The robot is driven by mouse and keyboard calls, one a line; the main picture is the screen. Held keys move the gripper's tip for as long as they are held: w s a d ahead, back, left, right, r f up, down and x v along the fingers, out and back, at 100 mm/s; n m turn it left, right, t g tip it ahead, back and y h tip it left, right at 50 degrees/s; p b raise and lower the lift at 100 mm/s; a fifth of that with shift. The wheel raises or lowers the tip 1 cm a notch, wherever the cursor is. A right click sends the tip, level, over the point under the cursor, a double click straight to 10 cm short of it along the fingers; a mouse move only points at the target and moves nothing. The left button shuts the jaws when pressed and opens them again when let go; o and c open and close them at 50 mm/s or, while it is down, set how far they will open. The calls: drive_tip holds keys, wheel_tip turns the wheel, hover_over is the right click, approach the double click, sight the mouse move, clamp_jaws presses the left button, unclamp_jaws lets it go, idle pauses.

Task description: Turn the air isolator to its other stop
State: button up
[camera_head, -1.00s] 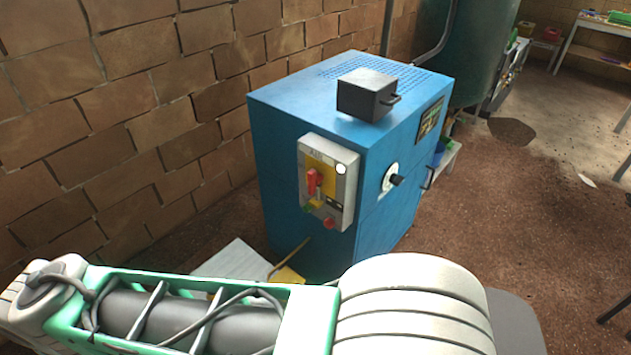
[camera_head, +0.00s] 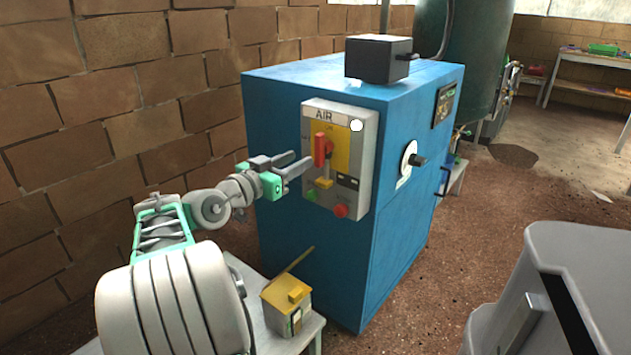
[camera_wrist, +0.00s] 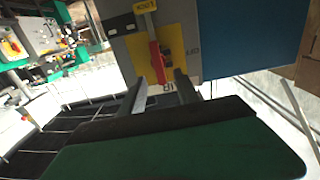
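The air isolator is a red handle (camera_head: 320,150) on a yellow plate (camera_head: 342,149), on the front of a grey box (camera_head: 367,150) marked AIR. The handle stands about upright in the head view. My gripper (camera_head: 300,161) is just left of the handle, fingers pointing at it. In the wrist view, my gripper (camera_wrist: 161,80) is open, and the red handle (camera_wrist: 157,60) shows ahead between the two fingertips. I cannot tell whether either finger touches it. A yellow piece (camera_head: 324,183) sits below the handle.
The grey box is fixed to a blue cabinet (camera_head: 290,240). A red button (camera_head: 340,211) and a green button (camera_head: 312,195) are low on it. A black knob (camera_head: 418,160) is on the cabinet's right side. A small yellow-topped box (camera_head: 287,305) stands on a low table (camera_head: 262,335).

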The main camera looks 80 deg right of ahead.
sight(317, 149)
drive_tip(key=x, duration=0.7)
drive_tip(key=shift+s+d+r+b, duration=0.2)
drive_tip(key=shift+s+d+b, duration=0.1)
drive_tip(key=shift+d, duration=0.05)
clamp_jaws()
